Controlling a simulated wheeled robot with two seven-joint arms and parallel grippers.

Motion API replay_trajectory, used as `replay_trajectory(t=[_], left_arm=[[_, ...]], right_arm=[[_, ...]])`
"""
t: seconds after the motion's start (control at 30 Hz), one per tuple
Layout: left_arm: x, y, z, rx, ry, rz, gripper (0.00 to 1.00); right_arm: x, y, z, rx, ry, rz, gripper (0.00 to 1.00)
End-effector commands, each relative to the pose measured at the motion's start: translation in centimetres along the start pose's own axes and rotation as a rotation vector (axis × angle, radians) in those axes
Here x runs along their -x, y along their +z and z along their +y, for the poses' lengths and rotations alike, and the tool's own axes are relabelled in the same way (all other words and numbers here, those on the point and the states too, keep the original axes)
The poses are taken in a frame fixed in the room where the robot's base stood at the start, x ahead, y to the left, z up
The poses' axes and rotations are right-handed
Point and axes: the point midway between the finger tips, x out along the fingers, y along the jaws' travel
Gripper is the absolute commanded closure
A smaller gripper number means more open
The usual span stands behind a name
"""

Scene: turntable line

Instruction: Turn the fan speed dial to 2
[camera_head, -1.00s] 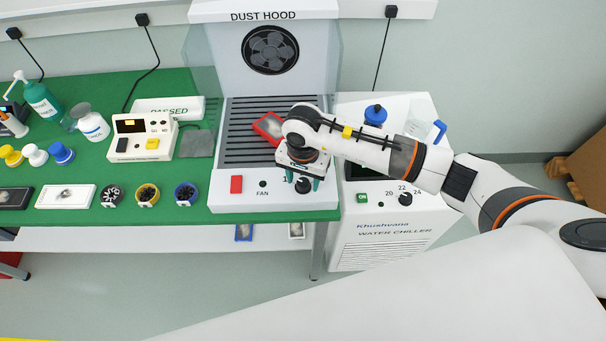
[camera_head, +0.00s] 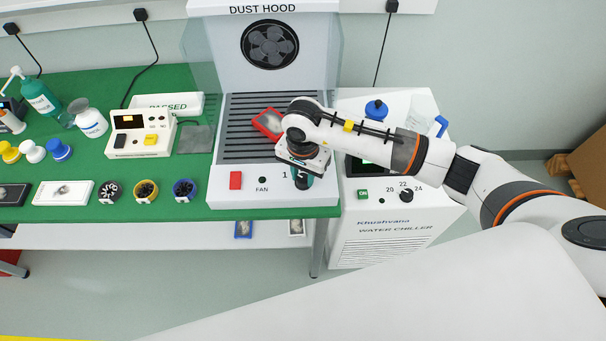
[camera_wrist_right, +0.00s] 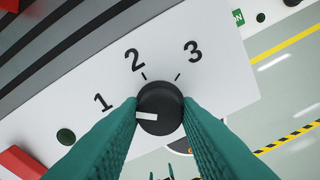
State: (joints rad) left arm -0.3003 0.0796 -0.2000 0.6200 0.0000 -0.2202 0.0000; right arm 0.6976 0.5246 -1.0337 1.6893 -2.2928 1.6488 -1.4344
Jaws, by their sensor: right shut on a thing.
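The fan speed dial (camera_wrist_right: 168,98) is a round black knob with a white pointer mark on the dust hood's white front panel (camera_wrist_right: 225,85). In the right wrist view the numbers 1, 2 and 3 run around its upper side. The white mark points left and slightly down, below the 1 and away from the 2. My right gripper (camera_head: 303,181) is shut on the dial, with one green finger on each side of it. In the head view the gripper mostly covers the dial. My left gripper is not in view.
On the same panel are a red switch (camera_head: 236,180) and a dark green FAN lamp (camera_head: 262,180). The hood fan (camera_head: 269,45) is above. The water chiller (camera_head: 385,225), with its own dial (camera_head: 406,196), stands close on the right. A red tray (camera_head: 267,122) lies on the hood's slatted bed.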

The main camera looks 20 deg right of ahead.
Motion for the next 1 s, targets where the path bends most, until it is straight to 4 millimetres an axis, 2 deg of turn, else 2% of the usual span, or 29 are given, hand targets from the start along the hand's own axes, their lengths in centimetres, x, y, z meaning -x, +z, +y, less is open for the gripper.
replay_trajectory(t=[0.03, 0.6, 1.0], left_arm=[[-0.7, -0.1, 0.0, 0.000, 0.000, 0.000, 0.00], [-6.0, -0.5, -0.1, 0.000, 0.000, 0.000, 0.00], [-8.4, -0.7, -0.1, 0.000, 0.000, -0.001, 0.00]], right_arm=[[-0.3, 0.1, 0.0, -0.031, 0.001, -0.001, 0.93], [-0.4, 0.1, 0.1, -0.547, 0.003, -0.001, 0.93], [-0.2, 0.1, 0.0, -0.832, 0.001, -0.001, 0.93]])
